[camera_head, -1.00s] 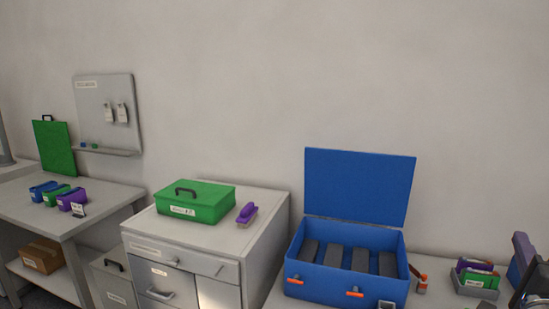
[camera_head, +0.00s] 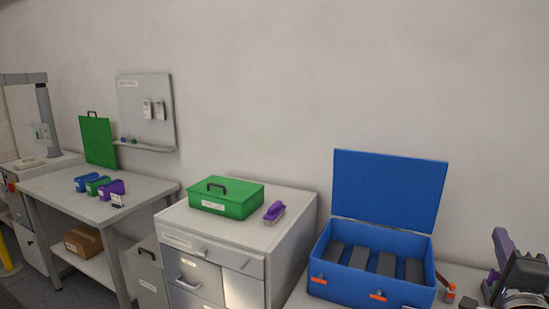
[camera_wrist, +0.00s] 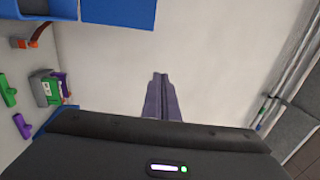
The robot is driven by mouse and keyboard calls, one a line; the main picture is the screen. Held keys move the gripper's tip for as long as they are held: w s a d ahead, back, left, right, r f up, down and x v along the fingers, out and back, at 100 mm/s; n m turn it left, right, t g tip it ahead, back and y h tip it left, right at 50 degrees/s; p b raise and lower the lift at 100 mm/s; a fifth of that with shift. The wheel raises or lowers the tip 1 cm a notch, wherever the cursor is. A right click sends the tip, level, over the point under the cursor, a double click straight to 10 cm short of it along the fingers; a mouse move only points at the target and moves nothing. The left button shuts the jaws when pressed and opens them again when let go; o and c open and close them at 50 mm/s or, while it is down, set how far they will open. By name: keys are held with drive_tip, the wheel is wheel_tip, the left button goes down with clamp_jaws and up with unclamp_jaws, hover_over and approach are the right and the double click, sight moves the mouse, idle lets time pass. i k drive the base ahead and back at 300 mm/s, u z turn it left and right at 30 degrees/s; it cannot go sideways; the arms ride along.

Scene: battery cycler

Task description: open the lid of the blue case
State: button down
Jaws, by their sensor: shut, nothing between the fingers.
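The blue case (camera_head: 365,286) stands on the bench at the right in the head view. Its lid (camera_head: 388,188) is open and stands upright at the back. Several dark grey blocks (camera_head: 359,257) lie inside, and two orange latches show on the front. In the wrist view a blue part of the case (camera_wrist: 118,12) shows at the top left. My gripper (camera_wrist: 161,76) is shut and empty in the wrist view, its purple fingers together in front of a plain pale surface. In the head view part of my arm shows at the right edge, apart from the case; the fingertips are not clear there.
A closed green case (camera_head: 226,199) and a purple-handled brush (camera_head: 274,211) sit on the grey cabinet. An orange-and-grey tool (camera_head: 449,293) lies right of the blue case. A table (camera_head: 60,196) with small coloured cases is at the left.

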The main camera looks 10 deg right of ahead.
sight(405, 193)
drive_tip(key=u, duration=0.05)
drive_tip(key=i, duration=1)
drive_tip(key=z, duration=0.05)
